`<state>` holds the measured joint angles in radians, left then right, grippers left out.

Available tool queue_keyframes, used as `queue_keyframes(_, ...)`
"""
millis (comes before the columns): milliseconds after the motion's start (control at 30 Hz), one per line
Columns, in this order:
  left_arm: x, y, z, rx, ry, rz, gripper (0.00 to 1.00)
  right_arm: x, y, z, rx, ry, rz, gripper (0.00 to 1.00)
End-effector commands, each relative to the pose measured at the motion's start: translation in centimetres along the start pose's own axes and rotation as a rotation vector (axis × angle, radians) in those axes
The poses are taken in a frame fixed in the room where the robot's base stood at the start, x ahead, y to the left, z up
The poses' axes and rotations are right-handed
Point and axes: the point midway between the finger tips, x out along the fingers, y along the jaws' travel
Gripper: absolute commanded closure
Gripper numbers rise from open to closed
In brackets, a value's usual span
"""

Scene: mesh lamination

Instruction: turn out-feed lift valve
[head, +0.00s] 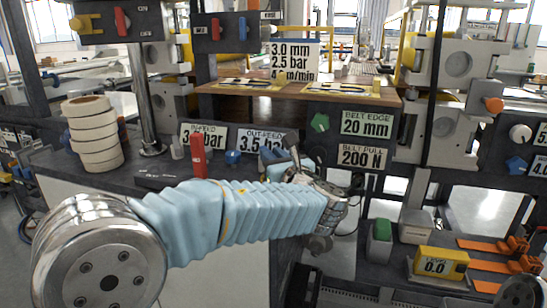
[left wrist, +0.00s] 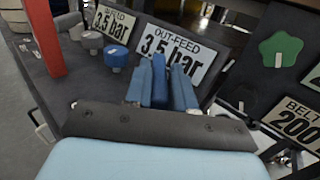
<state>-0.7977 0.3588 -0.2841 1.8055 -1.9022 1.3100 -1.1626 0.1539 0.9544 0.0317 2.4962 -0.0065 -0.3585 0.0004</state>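The out-feed sign, reading 3.5 bar (head: 262,141), stands on the dark bench; it also shows in the left wrist view (left wrist: 178,55). My left gripper (head: 277,157) is low at the bench, just right of this sign. In the left wrist view its blue fingers (left wrist: 163,88) point at the sign's foot. A blue upright piece (left wrist: 159,78) shows between them, probably the valve's handle; I cannot tell whether the fingers touch it. The valve's body is hidden. A blue knob (head: 233,158) stands left of the gripper. My right gripper is not in view.
A red upright post (head: 198,156) and a grey knob (head: 178,147) stand left of the gripper. A green knob (head: 319,122) and belt signs (head: 366,124) are on the panel to the right. A stack of rolls (head: 93,132) stands at the left.

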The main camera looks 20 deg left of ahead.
Motion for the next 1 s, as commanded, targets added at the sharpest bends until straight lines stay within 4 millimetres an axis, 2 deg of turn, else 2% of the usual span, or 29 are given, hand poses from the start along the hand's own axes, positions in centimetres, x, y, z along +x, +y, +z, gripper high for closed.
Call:
queue_keyframes(33, 0.0, 0.0, 0.0, 0.000, 0.000, 0.000, 0.86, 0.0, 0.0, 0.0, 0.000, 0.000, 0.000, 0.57)
queue_keyframes(133, 0.0, 0.0, 0.0, 0.000, 0.000, 0.000, 1.00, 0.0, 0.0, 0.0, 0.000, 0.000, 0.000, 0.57)
queue_keyframes(633, 0.0, 0.3, -0.1, -0.001, 0.001, -0.038, 1.00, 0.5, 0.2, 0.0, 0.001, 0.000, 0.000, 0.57)
queue_keyframes(1000, 0.2, 1.8, -0.5, -0.004, 0.000, -0.284, 1.00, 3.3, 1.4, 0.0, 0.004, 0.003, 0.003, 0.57)
